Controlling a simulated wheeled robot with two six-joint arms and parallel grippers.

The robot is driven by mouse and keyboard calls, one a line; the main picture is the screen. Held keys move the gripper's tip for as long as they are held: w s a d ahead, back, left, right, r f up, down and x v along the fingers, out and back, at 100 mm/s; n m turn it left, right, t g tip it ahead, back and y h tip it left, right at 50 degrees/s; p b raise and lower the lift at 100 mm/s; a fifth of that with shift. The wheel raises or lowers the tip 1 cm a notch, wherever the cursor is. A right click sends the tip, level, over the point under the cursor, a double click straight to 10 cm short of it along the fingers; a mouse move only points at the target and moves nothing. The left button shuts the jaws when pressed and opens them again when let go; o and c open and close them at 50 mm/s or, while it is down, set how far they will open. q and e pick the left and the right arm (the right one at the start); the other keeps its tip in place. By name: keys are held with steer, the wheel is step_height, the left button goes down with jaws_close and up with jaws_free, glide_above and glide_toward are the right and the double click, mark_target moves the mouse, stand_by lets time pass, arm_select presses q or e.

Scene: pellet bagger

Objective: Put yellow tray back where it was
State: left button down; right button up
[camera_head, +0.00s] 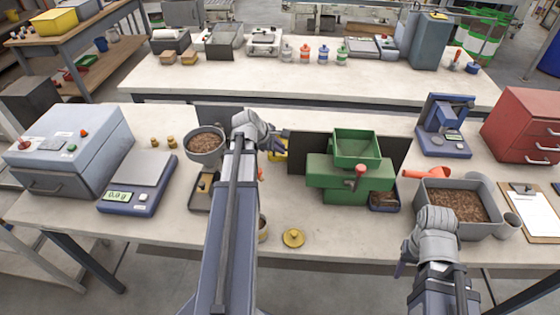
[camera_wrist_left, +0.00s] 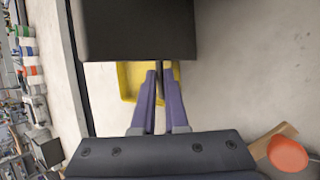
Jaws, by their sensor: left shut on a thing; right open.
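The yellow tray (camera_wrist_left: 127,83) shows in the left wrist view, partly covered by the fingers and a dark panel. In the head view only a small part of the tray (camera_head: 284,154) shows beside my left gripper (camera_head: 277,146), left of the green machine. My left gripper (camera_wrist_left: 160,80) is shut on the tray's near edge in the left wrist view. The tray is low near the worktop; I cannot tell whether it touches it. My right gripper (camera_head: 402,262) is open and empty at the table's front, near the grey bin of pellets (camera_head: 483,228).
A green bagging machine (camera_head: 349,188) stands right of my left gripper, with a dark panel (camera_head: 398,150) behind it. A pan of pellets (camera_head: 206,155), a scale (camera_head: 138,183) and a brass lid (camera_head: 293,238) are nearby. The worktop between lid and machine is clear.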

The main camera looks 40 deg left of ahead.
mark_target(282, 157)
arm_select(q)
steer(key=shift+f+b, duration=2.05)
steer(key=shift+f, duration=0.15)
steer(key=c, duration=0.9)
jaws_free()
steer(key=shift+c, duration=0.2)
